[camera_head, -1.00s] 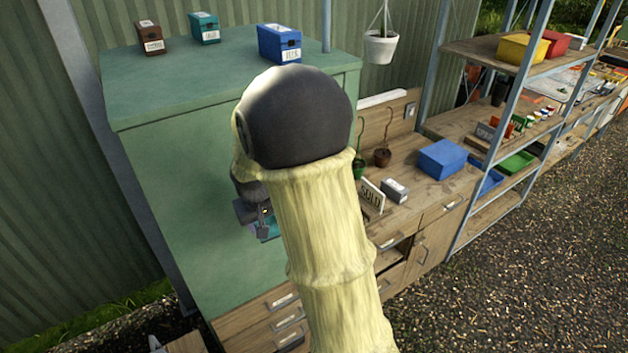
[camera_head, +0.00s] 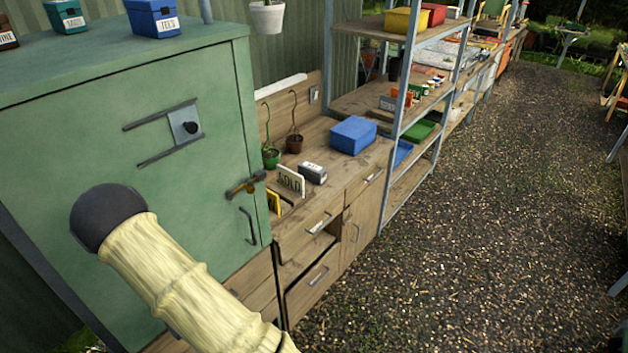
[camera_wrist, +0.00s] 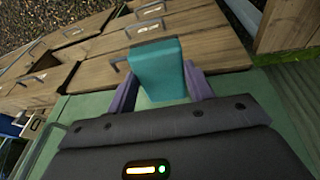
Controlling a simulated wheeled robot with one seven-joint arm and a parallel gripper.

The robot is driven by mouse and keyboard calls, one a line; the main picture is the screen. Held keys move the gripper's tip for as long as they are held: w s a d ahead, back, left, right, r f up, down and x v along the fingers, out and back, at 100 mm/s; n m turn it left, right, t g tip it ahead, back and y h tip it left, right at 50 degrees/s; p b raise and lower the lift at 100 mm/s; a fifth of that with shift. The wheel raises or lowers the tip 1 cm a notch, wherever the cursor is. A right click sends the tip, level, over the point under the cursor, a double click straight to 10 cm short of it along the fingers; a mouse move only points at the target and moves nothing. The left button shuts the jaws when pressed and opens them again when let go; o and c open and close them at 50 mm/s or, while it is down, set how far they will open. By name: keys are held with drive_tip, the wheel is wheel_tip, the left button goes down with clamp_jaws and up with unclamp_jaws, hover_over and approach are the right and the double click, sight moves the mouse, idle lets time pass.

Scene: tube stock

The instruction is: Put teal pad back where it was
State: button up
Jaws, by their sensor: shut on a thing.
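The teal pad (camera_wrist: 157,68) is a block-like piece between the two purple fingers of my gripper (camera_wrist: 160,88) in the wrist view. The fingers are shut on its sides, and its far end sticks out past them. Wooden drawer fronts (camera_wrist: 205,50) show beyond the pad; I cannot tell whether it touches anything. In the head view my pale sleeved arm is at the lower left, in front of the green cabinet (camera_head: 85,150), and the gripper and pad are hidden.
The cabinet door is closed, with boxes on top, including a teal one (camera_head: 67,15) and a blue one (camera_head: 152,17). Right of it, a wooden bench (camera_head: 335,180) holds plant pots, a SOLD sign (camera_head: 290,181) and a blue box (camera_head: 353,135). One drawer (camera_head: 312,282) looks open.

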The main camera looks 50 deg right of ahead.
wheel_tip(320, 180, down, 7)
drive_tip(key=b, duration=0.5)
